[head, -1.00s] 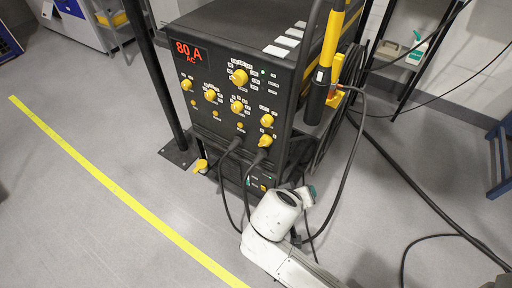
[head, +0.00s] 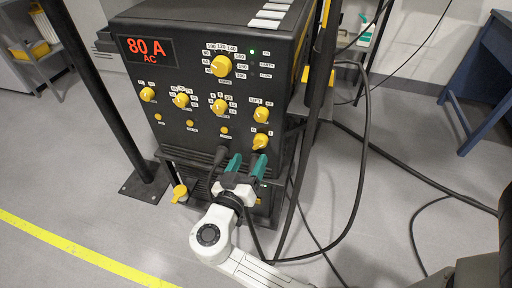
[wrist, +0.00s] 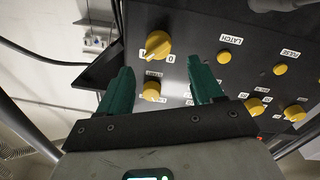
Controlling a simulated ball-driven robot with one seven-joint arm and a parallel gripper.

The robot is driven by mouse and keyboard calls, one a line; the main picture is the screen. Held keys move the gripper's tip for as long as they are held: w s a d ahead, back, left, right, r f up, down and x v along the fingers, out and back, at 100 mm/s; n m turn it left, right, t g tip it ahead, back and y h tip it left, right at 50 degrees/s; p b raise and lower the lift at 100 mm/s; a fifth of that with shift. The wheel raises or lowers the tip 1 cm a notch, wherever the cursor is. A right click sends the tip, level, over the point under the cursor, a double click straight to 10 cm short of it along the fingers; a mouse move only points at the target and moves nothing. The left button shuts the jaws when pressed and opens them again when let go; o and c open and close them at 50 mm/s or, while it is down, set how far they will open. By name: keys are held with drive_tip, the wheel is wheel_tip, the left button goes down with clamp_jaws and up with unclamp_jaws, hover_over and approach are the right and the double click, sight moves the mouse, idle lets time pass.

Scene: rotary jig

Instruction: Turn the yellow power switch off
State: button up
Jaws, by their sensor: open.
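The yellow power switch (head: 260,142) is a round knob at the lower right of the black machine's front panel. It also shows in the wrist view (wrist: 157,44), with a "0" label beside it. Its pale pointer line seems turned away from the "0", but its exact setting is hard to read. My gripper (head: 247,165) has green fingers spread open and empty, just below the switch in the head view. In the wrist view the fingertips (wrist: 160,68) lie on either side of the switch's line, apart from it.
Another yellow knob (head: 262,115) sits just above the switch, with several more knobs to its left. A red display (head: 146,49) reads 80 A AC. Black cables hang by the panel and my arm. A dark post (head: 110,90) stands left; a blue table (head: 485,75) is right.

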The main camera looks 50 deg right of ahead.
sight(257, 146)
drive_tip(key=shift+x, duration=3.15)
drive_tip(key=shift+f, duration=0.1)
drive_tip(key=c, duration=0.9)
drive_tip(key=shift+c, duration=0.2)
